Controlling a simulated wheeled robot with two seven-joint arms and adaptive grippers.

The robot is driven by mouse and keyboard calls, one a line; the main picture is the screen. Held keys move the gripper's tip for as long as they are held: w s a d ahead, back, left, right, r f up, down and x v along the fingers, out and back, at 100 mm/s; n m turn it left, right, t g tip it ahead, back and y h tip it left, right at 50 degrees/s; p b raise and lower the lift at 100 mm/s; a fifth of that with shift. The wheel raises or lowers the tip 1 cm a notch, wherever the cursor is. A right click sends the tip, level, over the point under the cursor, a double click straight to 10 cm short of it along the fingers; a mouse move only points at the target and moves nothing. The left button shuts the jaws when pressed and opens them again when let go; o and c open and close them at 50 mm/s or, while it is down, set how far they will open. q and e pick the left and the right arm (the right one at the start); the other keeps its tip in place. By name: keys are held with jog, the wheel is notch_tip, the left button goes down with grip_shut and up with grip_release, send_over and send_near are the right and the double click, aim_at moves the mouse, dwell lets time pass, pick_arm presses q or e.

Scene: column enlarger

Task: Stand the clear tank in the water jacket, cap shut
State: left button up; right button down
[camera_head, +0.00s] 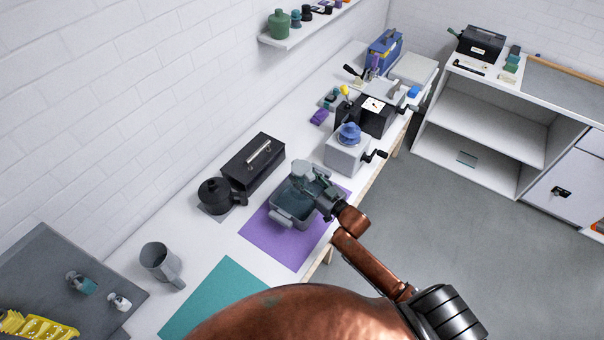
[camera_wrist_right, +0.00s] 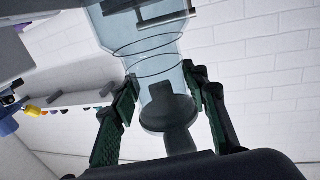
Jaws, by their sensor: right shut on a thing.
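The clear tank (camera_head: 307,176) is see-through and bluish, and shows over the back part of the water jacket in the head view. The water jacket (camera_head: 290,217) is an open grey tub on the purple mat. I cannot tell whether the tank's lower end is inside it. In the right wrist view the tank (camera_wrist_right: 145,45) shows ring lines and a dark round end piece (camera_wrist_right: 168,113) between the fingers. Whether its cap is shut is unclear. My right gripper (camera_head: 322,198) is shut on the tank, coming from the right. My left gripper is out of view.
A black box (camera_head: 253,162) and a dark round pot (camera_head: 216,193) stand left of the jacket. A grey cranked device (camera_head: 347,155) stands behind it. The purple mat (camera_head: 265,240) and teal mat (camera_head: 220,295) have bare room. A grey jug (camera_head: 160,262) stands near the wall.

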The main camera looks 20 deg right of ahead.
aim_at(307, 187)
notch_tip(307, 187, down, 3)
jog(key=shift+w+r+b, duration=0.1)
jog(key=shift+b, duration=0.65)
jog(key=shift+f+b, duration=0.45)
jog(key=shift+f, duration=0.25)
jog(key=shift+f+b, duration=0.6)
jog(key=shift+f, duration=0.35)
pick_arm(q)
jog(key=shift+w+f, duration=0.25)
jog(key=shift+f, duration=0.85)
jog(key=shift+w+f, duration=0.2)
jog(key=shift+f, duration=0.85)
pick_arm(e)
jog(key=shift+f, duration=0.35)
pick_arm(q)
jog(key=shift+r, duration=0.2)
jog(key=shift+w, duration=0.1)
